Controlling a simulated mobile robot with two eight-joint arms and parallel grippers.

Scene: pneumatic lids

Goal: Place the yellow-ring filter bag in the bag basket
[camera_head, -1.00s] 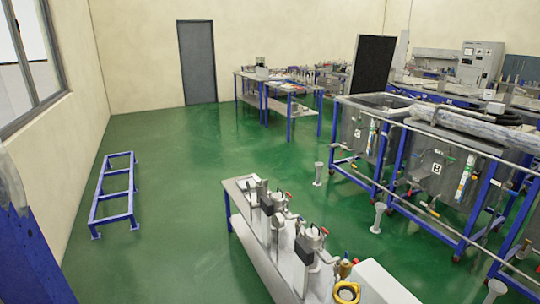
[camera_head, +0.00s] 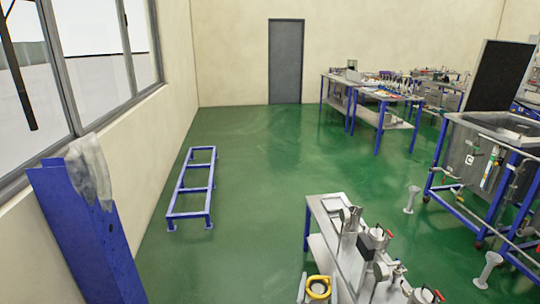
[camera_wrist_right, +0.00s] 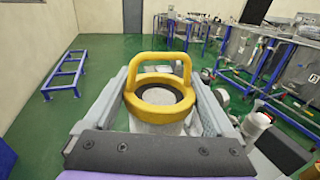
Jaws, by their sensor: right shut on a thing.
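The yellow-ring filter bag (camera_head: 318,288) shows at the bottom of the head view, its yellow ring uppermost. In the right wrist view its yellow ring with a raised loop handle (camera_wrist_right: 160,94) is large and upright, with the pale bag below. My right gripper (camera_wrist_right: 165,115) has a grey finger on each side of the bag and is shut on it. In the head view the bag is left of the near end of the steel bench. I cannot make out the bag basket for certain. My left gripper is not in view.
The steel bench (camera_head: 318,214) carries several metal housings with red-tipped handles (camera_head: 375,245). A low blue frame (camera_head: 192,188) stands on the floor, with clear green floor around it. A blue upright piece (camera_head: 85,235) with grey draped material is at the left. Tanks stand right.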

